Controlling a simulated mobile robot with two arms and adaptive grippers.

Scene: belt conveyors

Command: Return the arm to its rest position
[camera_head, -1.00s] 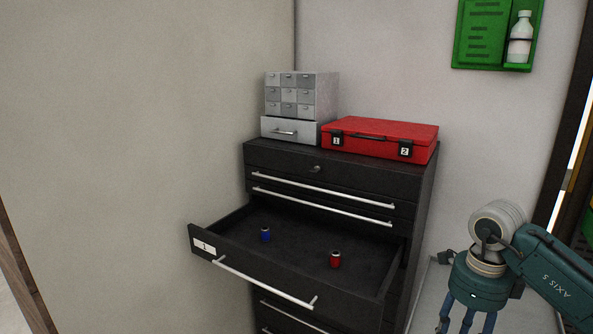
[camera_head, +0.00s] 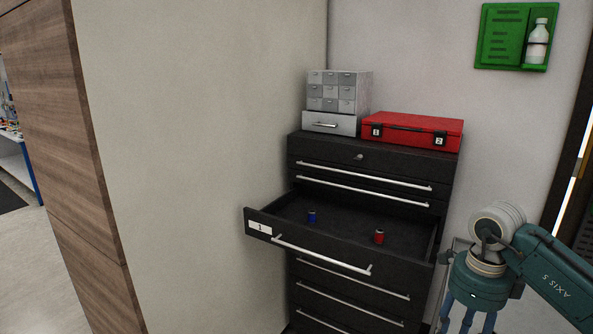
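My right arm comes in from the right edge, a teal arm with a pale round joint. Its gripper (camera_head: 462,312) points down at the lower right, beside the right side of the black drawer cabinet (camera_head: 372,151). The bottom edge of the picture cuts off its fingertips, so I cannot tell whether it is open or shut. My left gripper is out of view.
The cabinet's drawer labelled 1 (camera_head: 308,249) is pulled out, with a blue cylinder (camera_head: 312,216) and a red cylinder (camera_head: 379,237) inside. A red case (camera_head: 411,131) and a grey small-drawer unit (camera_head: 335,100) stand on top. Open floor (camera_head: 30,250) shows at left.

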